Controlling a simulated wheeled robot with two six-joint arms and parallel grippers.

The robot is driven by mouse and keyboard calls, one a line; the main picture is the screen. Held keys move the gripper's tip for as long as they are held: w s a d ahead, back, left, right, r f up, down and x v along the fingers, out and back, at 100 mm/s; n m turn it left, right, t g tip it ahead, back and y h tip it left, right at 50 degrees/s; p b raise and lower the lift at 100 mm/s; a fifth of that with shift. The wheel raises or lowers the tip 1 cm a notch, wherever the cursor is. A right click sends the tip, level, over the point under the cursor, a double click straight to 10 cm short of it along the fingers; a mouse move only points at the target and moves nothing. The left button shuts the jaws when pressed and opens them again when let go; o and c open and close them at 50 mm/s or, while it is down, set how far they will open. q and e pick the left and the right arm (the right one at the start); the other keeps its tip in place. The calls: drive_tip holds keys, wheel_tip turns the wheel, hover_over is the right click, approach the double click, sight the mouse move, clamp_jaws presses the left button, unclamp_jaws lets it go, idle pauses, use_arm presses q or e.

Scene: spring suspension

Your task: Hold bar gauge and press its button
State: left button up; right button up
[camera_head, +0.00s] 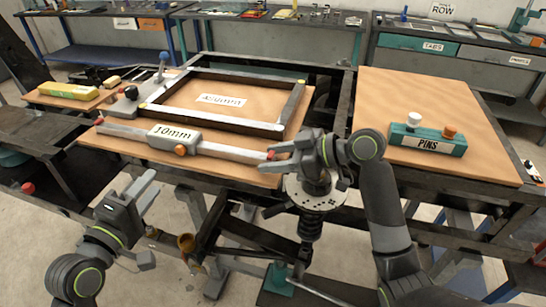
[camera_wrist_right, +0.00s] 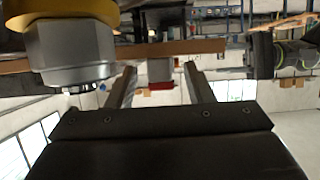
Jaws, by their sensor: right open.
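The bar gauge is a long light-grey bar with a housing labelled 10mm (camera_head: 172,134) and red ends. It lies along the front of the wooden board, and its orange button (camera_head: 180,151) faces the front. My right gripper (camera_head: 270,157) is open at the gauge's right end. In the right wrist view, the red tip (camera_wrist_right: 160,86) shows between the spread fingers of my right gripper (camera_wrist_right: 158,80), with gaps on both sides. My left gripper (camera_head: 150,218) is open and empty, in front of and below the board's front edge.
A rectangular frame (camera_head: 215,122) lies behind the gauge on the board. A disc-topped spring assembly (camera_head: 311,200) stands just below my right gripper. A teal PINS block (camera_head: 428,139) sits on the right board.

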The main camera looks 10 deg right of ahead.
drive_tip(key=shift+w+a+f, duration=0.15)
drive_tip(key=shift+a, duration=0.15)
clamp_jaws()
idle(0.5)
idle(0.7)
